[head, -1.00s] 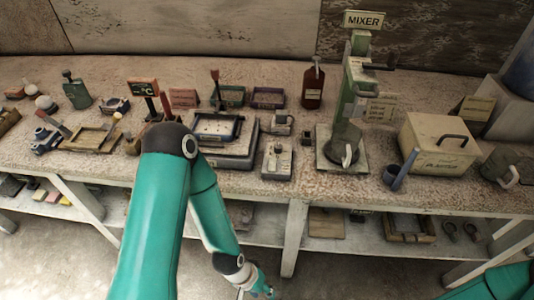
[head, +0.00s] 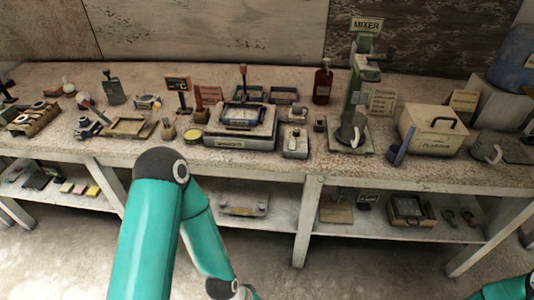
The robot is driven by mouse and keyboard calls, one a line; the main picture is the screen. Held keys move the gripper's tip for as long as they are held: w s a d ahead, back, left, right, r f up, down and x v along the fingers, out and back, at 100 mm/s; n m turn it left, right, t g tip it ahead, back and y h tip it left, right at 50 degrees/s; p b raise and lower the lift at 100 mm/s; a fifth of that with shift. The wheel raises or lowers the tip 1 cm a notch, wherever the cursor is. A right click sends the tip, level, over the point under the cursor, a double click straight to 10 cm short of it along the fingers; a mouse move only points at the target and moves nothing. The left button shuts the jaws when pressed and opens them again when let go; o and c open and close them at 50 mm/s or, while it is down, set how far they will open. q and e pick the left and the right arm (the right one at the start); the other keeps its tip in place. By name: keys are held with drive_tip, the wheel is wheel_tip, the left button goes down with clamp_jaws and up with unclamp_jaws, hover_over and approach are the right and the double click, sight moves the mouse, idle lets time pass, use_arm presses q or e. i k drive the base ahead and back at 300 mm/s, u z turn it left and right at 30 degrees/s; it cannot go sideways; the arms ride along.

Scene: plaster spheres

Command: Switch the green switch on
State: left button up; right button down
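I cannot clearly make out a green switch. A small grey box with a knob or lever on top (head: 295,142) stands on the bench, right of the scale-like device (head: 241,136); its colour details are too small to read. The green mixer (head: 357,95) stands upright further right, under a MIXER sign, with a crank-like handle near its top. My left arm reaches up from the bottom and bends down in front of the bench; its gripper is below the frame. Only a bit of my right arm shows at the bottom right corner; its gripper is out of view.
The lower shelf (head: 285,198) holds frames and small blocks. Open floor lies in front.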

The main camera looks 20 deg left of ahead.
sight(291, 142)
drive_tip(key=z, duration=0.05)
drive_tip(key=k, duration=0.35)
drive_tip(key=u, duration=0.9)
drive_tip(key=i, duration=0.95)
drive_tip(key=u, duration=0.15)
